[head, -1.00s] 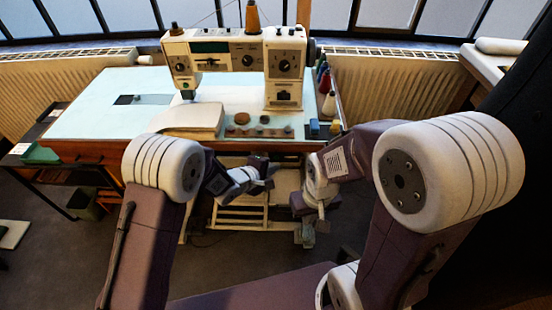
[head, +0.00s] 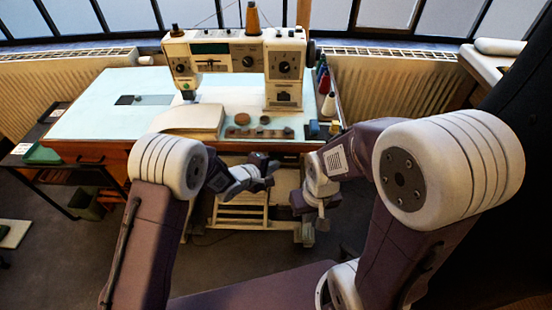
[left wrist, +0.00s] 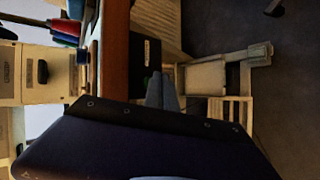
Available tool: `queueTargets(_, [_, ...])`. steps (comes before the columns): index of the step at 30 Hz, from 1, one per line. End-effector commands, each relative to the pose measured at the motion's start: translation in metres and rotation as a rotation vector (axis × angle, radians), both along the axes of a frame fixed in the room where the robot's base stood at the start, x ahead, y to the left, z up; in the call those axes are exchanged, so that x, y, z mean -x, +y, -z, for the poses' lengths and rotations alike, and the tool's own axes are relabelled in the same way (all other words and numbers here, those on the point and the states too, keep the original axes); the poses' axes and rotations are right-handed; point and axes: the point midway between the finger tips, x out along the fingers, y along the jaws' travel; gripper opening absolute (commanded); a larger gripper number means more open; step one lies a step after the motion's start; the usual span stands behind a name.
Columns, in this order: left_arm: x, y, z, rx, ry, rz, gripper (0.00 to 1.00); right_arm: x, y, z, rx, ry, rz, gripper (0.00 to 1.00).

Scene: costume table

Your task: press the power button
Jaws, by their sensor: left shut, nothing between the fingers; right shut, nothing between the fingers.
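The cream sewing machine (head: 235,52) stands on the pale table, with dials and dark panels on its front. I cannot tell which part is the power button. In the left wrist view, part of the machine (left wrist: 32,75) shows sideways with a dark raised piece on it. My left gripper (head: 270,172) is shut and empty, in front of and below the table's front edge. Its grey fingertips (left wrist: 161,90) show in the left wrist view, near a dark labelled box beside the brown table edge. My right gripper (head: 322,221) is shut and empty, lower and to the right.
The table (head: 85,105) has a brown front edge. A cream cushion-like block (head: 190,120), small round items and thread cones (head: 328,104) lie on it. A pale stand (head: 240,215) is below the table.

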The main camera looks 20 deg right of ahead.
Motion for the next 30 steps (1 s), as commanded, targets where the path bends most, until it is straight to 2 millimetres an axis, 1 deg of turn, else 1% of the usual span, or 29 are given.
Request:
queueTargets(22, [-0.0088, -0.0024, -0.0005, 0.001, 0.001, -0.001, 0.00, -0.0001, 0.0000, -0.0082, 0.000, 0.000, 0.000, 0.00])
queueTargets(27, [-0.0075, -0.0020, -0.0002, 0.001, 0.001, -0.001, 0.00, 0.0000, 0.0001, -0.0076, 0.000, 0.000, 0.000, 0.00])
queueTargets(30, [-0.0027, -0.0009, -0.0004, 0.000, 0.002, 0.000, 0.00, 0.0000, 0.0000, -0.0087, 0.000, 0.000, 0.000, 0.00])
